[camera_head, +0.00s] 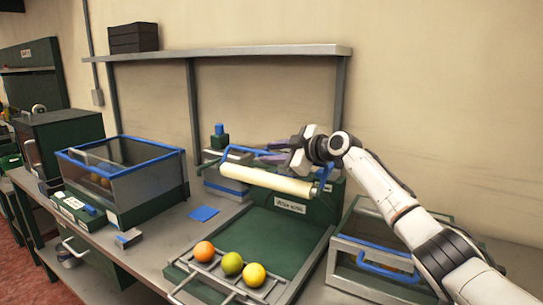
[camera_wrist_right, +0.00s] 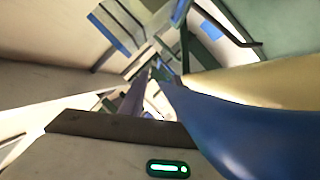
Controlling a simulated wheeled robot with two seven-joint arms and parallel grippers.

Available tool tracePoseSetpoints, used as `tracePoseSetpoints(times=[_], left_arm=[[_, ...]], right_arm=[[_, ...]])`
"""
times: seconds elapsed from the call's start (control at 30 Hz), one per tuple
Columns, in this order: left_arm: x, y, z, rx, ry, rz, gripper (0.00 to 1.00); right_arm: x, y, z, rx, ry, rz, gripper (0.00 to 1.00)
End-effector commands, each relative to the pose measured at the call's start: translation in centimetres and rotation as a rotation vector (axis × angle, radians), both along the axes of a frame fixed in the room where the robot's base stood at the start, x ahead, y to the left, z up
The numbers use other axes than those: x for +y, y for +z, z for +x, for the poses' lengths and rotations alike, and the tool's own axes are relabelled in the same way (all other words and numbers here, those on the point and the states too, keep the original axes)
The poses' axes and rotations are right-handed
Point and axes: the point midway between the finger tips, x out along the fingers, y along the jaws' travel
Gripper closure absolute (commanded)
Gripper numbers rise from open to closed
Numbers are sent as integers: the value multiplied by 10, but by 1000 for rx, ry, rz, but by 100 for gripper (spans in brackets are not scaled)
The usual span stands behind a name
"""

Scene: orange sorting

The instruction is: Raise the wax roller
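The wax roller (camera_head: 266,181) is a long cream cylinder lying across the back of a green tray stand (camera_head: 285,238), with a blue handle frame (camera_head: 240,150) behind and above it. My right gripper (camera_head: 270,152) comes in from the right, with its fingers pointing left at the blue handle, just above and behind the roller. Whether the fingers are closed on the handle cannot be made out. In the right wrist view a large blue part (camera_wrist_right: 245,130) and a cream-gold surface (camera_wrist_right: 255,88), likely the roller, are very close. My left gripper is not in view.
An orange (camera_head: 204,251), a green fruit (camera_head: 232,263) and a yellow fruit (camera_head: 254,275) sit on a rack at the tray's front. A clear blue-rimmed bin (camera_head: 150,190) stands left. A shelf (camera_head: 230,53) hangs above.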

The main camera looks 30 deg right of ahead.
Motion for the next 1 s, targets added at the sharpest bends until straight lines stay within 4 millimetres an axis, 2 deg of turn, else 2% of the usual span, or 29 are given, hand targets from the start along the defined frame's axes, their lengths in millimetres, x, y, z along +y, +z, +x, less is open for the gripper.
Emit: tracePoseSetpoints(times=[0.37, 0.53, 0.8, 1.0], left_arm=[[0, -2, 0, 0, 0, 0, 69], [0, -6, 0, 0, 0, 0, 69], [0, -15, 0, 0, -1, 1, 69], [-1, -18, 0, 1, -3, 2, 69]], right_arm=[[-2, -3, -6, 5, 2, -1, 71], [-8, 3, -25, 5, 3, -4, 71], [-22, 17, -68, 3, 1, -3, 71], [-29, 26, -89, 4, 0, -1, 71]])
